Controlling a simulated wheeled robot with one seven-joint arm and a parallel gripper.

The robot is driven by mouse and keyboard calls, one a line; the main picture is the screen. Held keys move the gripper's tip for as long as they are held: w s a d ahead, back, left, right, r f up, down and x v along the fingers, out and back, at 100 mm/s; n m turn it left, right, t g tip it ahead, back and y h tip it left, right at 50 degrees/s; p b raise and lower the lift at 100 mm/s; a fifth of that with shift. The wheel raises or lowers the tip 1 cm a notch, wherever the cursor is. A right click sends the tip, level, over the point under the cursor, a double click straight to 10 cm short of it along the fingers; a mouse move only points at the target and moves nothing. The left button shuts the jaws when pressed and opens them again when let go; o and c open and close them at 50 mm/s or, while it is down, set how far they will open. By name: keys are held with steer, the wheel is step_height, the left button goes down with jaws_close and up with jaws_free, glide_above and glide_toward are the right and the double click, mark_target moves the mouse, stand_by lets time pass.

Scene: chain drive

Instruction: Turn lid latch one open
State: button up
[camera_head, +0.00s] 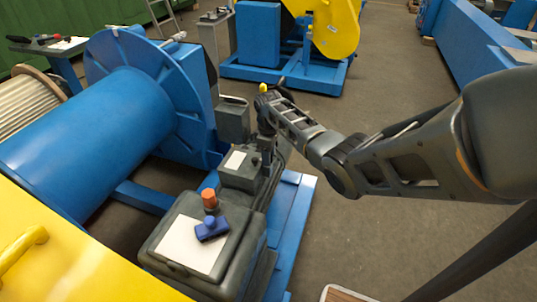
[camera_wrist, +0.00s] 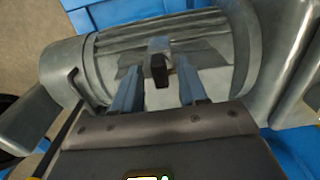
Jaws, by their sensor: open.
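In the wrist view a small dark latch (camera_wrist: 159,68) with a light metal base stands on a grey, ribbed, rounded housing (camera_wrist: 215,65). Which numbered latch this is cannot be read. My gripper (camera_wrist: 159,84) is open, with one bluish finger on each side of the latch. Contact between the fingers and the latch cannot be made out. In the head view my gripper (camera_head: 266,158) points down beside the small grey boxes next to the blue drum; the latch cannot be made out there.
A large blue drum (camera_head: 95,120) with a flange stands on the left. A grey control box (camera_head: 245,245) in front carries an orange knob (camera_head: 209,198) and a blue piece (camera_head: 212,228). A yellow cover (camera_head: 60,260) fills the lower left. Open floor (camera_head: 390,90) lies to the right.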

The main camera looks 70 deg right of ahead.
jaws_close()
